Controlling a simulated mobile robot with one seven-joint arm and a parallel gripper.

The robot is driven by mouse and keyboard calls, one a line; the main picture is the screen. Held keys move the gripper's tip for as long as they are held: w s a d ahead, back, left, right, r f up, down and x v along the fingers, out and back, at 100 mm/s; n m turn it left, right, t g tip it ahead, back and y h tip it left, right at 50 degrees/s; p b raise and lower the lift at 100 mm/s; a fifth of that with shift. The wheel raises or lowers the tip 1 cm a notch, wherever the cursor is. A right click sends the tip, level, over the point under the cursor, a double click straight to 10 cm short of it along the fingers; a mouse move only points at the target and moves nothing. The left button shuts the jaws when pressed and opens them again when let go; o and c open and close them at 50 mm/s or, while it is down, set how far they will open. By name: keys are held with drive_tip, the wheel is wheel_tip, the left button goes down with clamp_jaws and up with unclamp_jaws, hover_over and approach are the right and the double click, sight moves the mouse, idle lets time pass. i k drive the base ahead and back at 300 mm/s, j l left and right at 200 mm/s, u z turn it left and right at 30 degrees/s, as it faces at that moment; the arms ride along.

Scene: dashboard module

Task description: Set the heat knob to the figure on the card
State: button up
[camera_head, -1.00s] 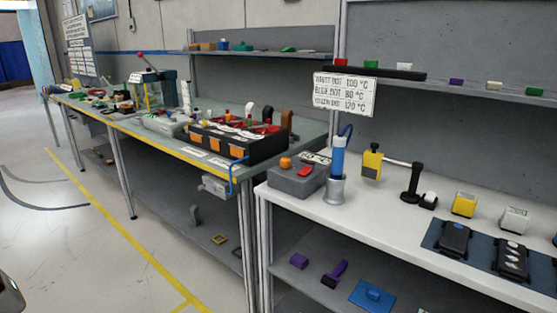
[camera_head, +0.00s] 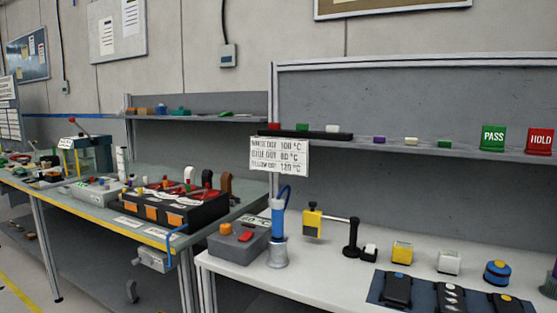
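A white card (camera_head: 279,156) hangs at the front of the upper shelf. Its small print seems to give a white dot 100 °C, a blue dot 80 °C and a yellow dot 120 °C. Below it, a grey box (camera_head: 238,246) with an orange knob (camera_head: 226,229) and a red switch (camera_head: 246,237) sits on the white bench. A pale plate with a dial-like scale (camera_head: 257,220) shows behind the box; its figures are too small to read. A blue-handled tool (camera_head: 278,222) stands upright in a metal holder beside the box. My gripper is not in view.
A yellow block on a black stand (camera_head: 313,221) is right of the holder. Dark modules with coloured dots (camera_head: 397,288) lie on a blue mat at the front. Green PASS (camera_head: 493,138) and red HOLD (camera_head: 540,141) signs stand on the shelf. A green-topped bench (camera_head: 70,212) is at left.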

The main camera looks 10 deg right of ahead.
sight(225, 229)
drive_tip(key=i+l+z, duration=0.25)
drive_tip(key=i+l, duration=0.8)
drive_tip(key=i, duration=0.1)
